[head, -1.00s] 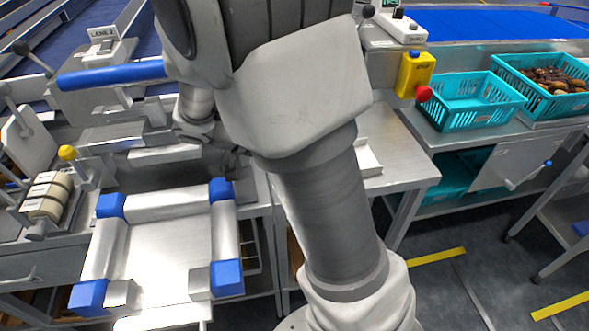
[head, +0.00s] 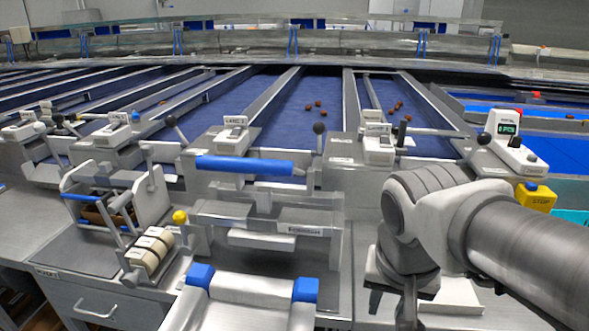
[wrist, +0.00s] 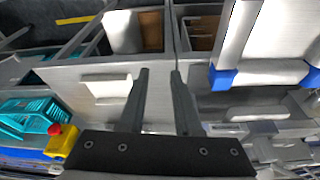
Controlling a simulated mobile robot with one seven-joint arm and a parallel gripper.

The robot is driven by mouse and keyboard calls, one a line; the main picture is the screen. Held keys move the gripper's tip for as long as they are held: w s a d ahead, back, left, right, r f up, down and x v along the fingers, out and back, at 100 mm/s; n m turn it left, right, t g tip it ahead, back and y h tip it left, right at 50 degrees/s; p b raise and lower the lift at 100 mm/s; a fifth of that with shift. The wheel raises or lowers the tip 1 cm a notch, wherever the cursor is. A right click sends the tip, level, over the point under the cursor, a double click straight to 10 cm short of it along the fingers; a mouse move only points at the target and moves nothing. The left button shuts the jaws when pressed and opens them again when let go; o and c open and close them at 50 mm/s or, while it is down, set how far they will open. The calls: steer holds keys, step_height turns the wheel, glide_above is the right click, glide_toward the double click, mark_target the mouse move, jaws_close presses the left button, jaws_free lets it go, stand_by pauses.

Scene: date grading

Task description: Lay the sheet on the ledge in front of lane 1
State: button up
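A pale, flat, sheet-like piece (wrist: 107,88) with a raised edge lies on a steel table (wrist: 72,74) in the wrist view. I cannot tell for sure that it is the sheet. A pale piece (head: 455,298) also shows beside my wrist in the head view, partly hidden by my arm. My gripper (wrist: 160,74) is open, with nothing between its fingers; the piece is left of them in the wrist view. The lane unit (head: 379,150) right of the LANE 2 box (head: 232,139) has a sign too small to read.
A steel frame with blue corners (head: 251,290) stands at the front, below a blue roller bar (head: 250,165). Lever knobs (head: 319,128) stick up by the lanes. A yellow stop box (head: 535,198) stands at right. Teal crates (wrist: 32,117) show in the wrist view.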

steer(key=a+r+n+t, duration=0.1)
steer(key=n, duration=0.1)
steer(key=s+a+r+n+t+y, duration=0.1)
steer(key=n, duration=0.1)
steer(key=shift+s+a+r+n+t, duration=0.1)
steer(key=shift+s+r+n+t, duration=0.05)
steer(key=shift+r+n+t, duration=0.2)
